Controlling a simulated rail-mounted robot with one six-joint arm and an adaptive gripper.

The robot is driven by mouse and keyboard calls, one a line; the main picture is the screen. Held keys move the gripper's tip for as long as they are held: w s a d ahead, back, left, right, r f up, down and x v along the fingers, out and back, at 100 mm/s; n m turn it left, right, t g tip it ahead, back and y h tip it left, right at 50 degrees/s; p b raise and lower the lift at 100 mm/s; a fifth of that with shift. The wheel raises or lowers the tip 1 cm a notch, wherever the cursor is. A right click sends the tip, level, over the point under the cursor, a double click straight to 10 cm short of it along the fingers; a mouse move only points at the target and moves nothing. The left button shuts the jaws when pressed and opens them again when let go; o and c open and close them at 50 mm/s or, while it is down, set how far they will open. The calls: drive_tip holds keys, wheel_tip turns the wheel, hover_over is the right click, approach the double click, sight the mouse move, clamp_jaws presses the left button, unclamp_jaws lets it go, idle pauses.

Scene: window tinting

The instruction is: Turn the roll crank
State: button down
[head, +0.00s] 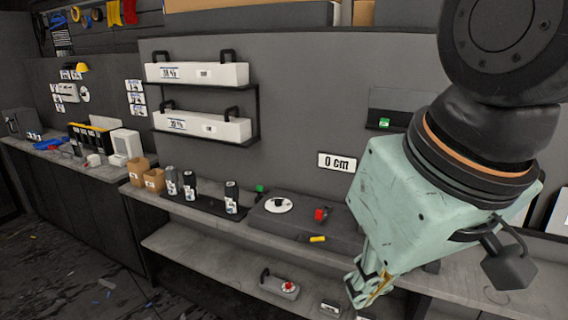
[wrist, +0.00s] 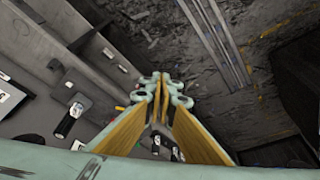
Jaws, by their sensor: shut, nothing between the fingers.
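A white disc with a dark knob (head: 278,204) sits on a low dark grey box (head: 330,224) on the bench; it looks like the roll crank, but I cannot be sure. A red knob (head: 321,214) is on the same box to its right, and a yellow-handled piece (head: 317,239) is at the box's front edge. My gripper (head: 362,290) is shut and empty, pointing down in front of the bench edge, right of and nearer than the disc, not touching it. In the wrist view its fingertips (wrist: 161,86) meet; I cannot identify the crank there.
A "0 cm" sign (head: 339,162) hangs above the box. Several dark cans (head: 190,186) and small cardboard boxes (head: 140,170) stand to the left. Two labelled white boxes (head: 197,73) sit on wall shelves. A grey device with a red dial (head: 280,285) lies on the lower shelf.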

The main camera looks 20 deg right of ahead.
drive_tip(key=c, duration=3)
unclamp_jaws()
drive_tip(key=o, duration=0.4)
drive_tip(key=shift+w+r, duration=0.3)
drive_tip(key=shift+w, duration=0.15)
drive_tip(key=shift+c, duration=0.2)
drive_tip(key=w+d+r+n+g+p, duration=0.1)
drive_tip(key=w+d+p, duration=0.1)
drive_tip(key=w, duration=0.8)
drive_tip(key=w+d+r+n+p, duration=0.1)
drive_tip(key=w+d+r+n, duration=0.15)
drive_tip(key=w, duration=0.85)
drive_tip(key=w+d+r+n+g+p, duration=0.1)
drive_tip(key=w+d+p, duration=0.15)
drive_tip(key=w, duration=0.75)
drive_tip(key=w+d+f+n+p, duration=0.1)
drive_tip(key=w+d+f, duration=0.4)
drive_tip(key=w+f, duration=0.2)
drive_tip(key=w+d+f+n+g+p, duration=0.1)
drive_tip(key=w+d+f+n, duration=0.1)
drive_tip(key=w+d+f, duration=0.4)
drive_tip(key=w+d+f+n+g+p, duration=0.1)
drive_tip(key=w+d+f, duration=0.4)
drive_tip(key=w+f, duration=0.4)
drive_tip(key=w, duration=0.5)
drive_tip(key=shift+w+d+f+n+p, duration=0.15)
drive_tip(key=shift+w+f+n+p, duration=0.15)
drive_tip(key=shift+w+f+n, duration=0.1)
